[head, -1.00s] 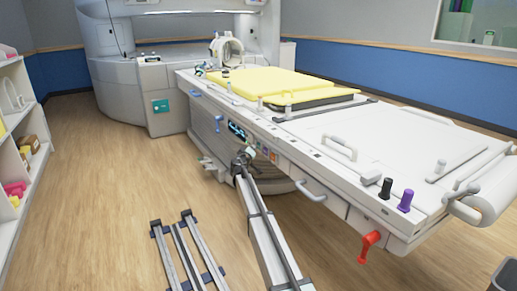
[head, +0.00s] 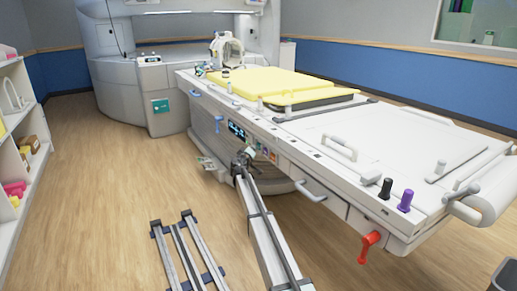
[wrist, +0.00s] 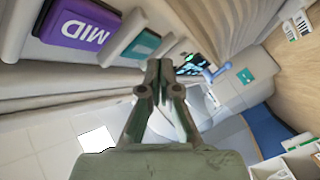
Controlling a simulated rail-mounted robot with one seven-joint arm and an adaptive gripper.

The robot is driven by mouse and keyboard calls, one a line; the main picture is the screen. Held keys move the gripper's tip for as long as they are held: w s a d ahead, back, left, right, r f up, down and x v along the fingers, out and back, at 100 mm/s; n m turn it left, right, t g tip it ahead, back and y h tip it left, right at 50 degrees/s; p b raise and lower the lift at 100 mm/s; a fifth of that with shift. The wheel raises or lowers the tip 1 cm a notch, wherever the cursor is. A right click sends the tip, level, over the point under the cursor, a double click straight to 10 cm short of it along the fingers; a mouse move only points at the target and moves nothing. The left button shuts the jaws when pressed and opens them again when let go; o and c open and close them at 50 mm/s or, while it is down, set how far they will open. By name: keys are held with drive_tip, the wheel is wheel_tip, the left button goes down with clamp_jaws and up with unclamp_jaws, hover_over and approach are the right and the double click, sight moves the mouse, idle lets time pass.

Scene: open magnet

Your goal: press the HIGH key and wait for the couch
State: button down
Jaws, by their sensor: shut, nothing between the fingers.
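The patient couch (head: 375,140) is a long white table with yellow pads (head: 275,84) on its far part. On its side is a panel with a lit display (head: 237,130) and a row of small coloured keys (head: 273,156). The wrist view shows a purple key marked MID (wrist: 85,25) and a teal key (wrist: 140,45) beside it, its label unreadable. I cannot read HIGH on any key. My gripper (head: 251,151) is shut and empty in front of the panel. In the wrist view its fingertips (wrist: 165,63) overlap the teal key's side; contact cannot be told.
A blue handle (head: 218,124), a grey handle (head: 313,190) and a red lever (head: 368,246) stick out from the couch side. The open magnet (head: 140,65) stands behind. Shelves (head: 22,145) line the left edge. Wood floor at the left centre is clear.

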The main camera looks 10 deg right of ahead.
drive_tip(key=shift+d, duration=0.15)
drive_tip(key=shift+w+d+b, duration=0.15)
drive_tip(key=shift+d+b, duration=0.15)
drive_tip(key=shift+b, duration=0.2)
